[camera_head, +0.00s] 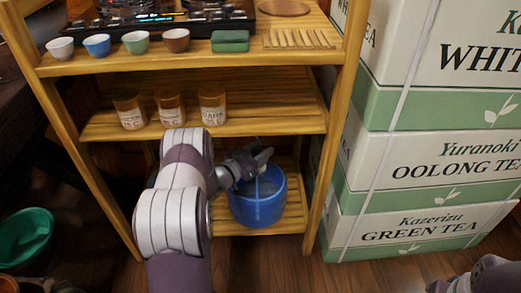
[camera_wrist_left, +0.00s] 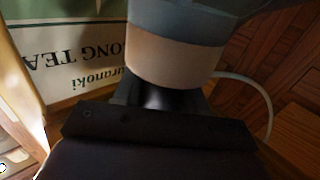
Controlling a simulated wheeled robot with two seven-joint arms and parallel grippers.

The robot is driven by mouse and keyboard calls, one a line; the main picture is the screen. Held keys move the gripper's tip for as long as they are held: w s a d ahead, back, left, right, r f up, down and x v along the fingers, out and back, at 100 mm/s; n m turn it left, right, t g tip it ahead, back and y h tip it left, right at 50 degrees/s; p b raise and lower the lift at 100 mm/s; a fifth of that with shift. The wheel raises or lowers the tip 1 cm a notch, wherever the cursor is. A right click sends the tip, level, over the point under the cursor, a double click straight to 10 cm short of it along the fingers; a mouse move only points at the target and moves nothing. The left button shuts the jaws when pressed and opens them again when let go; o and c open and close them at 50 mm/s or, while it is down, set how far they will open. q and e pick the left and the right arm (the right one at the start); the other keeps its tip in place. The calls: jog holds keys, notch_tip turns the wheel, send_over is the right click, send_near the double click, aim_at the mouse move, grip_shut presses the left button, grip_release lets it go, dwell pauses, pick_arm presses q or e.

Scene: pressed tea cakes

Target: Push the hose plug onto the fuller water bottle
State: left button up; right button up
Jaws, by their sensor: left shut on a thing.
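My left gripper (camera_head: 258,163) is above the rim of a blue, round water vessel (camera_head: 262,208) on the lowest shelf. In the head view a thin pale strand, likely hose, hangs in front of the vessel. In the left wrist view a cylinder with a tan band and blue-grey upper part (camera_wrist_left: 175,62) is close to my gripper, and a white hose (camera_wrist_left: 268,112) curves away at the right. My left gripper is shut on what looks like the hose plug, but its fingertips are mostly hidden. I cannot make out a second bottle or any water level.
A wooden shelf rack (camera_head: 95,67) holds several small cups and a green block (camera_head: 230,41) on top, and labelled amber jars (camera_head: 170,108) on the middle shelf. Stacked tea cartons (camera_head: 420,165) stand close at the right. A green bin (camera_head: 25,237) is at the left.

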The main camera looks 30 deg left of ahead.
pick_arm(q)
jog(key=shift+f, duration=0.15)
jog(key=o, duration=1.1)
jog(key=shift+o, duration=0.2)
jog(key=shift+s, duration=0.1)
